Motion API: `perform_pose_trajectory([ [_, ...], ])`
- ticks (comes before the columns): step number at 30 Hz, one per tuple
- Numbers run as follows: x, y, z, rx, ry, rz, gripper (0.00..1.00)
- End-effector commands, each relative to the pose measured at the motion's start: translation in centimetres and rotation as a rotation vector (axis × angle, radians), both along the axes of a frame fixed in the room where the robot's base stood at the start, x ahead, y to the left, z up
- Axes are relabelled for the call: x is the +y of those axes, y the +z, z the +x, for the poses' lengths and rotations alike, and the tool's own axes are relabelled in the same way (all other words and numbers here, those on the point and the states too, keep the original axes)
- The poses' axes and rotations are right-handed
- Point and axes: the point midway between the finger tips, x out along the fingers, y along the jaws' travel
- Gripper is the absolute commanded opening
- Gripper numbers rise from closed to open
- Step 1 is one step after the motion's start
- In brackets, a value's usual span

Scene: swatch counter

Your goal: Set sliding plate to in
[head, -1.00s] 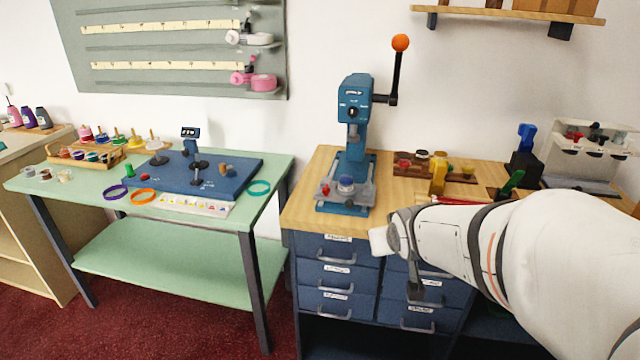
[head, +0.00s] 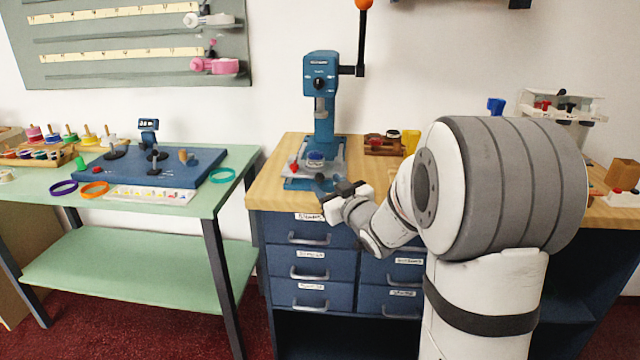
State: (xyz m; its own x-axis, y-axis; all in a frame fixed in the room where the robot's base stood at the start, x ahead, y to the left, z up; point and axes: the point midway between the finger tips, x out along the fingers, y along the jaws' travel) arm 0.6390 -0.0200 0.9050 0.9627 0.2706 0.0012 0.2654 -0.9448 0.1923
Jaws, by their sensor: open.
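The blue press (head: 320,85) stands on the wooden top of the drawer cabinet. Its grey sliding plate (head: 333,168) sits low on the press base, with a red knob (head: 294,168) at its left and a round blue-topped piece (head: 316,157) on it. My gripper (head: 330,190) is open, just in front of the plate's front edge and close to it. I cannot tell whether a finger touches the plate. The gripper hides part of the plate's front right and the base there.
The press lever with its orange ball (head: 364,4) rises at the right of the press. A wooden tray with small jars (head: 383,144) and a yellow item (head: 410,142) are to the right. A green table (head: 240,165) stands left, beyond a gap.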

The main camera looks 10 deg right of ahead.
Motion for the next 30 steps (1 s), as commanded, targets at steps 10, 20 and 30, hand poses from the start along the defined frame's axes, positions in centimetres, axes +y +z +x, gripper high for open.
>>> perform_pose_trajectory([
  [10, 1.0, -0.1, 3.4, 0.002, 0.000, -0.001, 0.45],
  [20, 1.1, 0.0, 3.5, 0.001, 0.000, 0.000, 0.38],
  [30, 1.1, 0.0, 3.5, 0.001, 0.001, 0.000, 0.10],
])
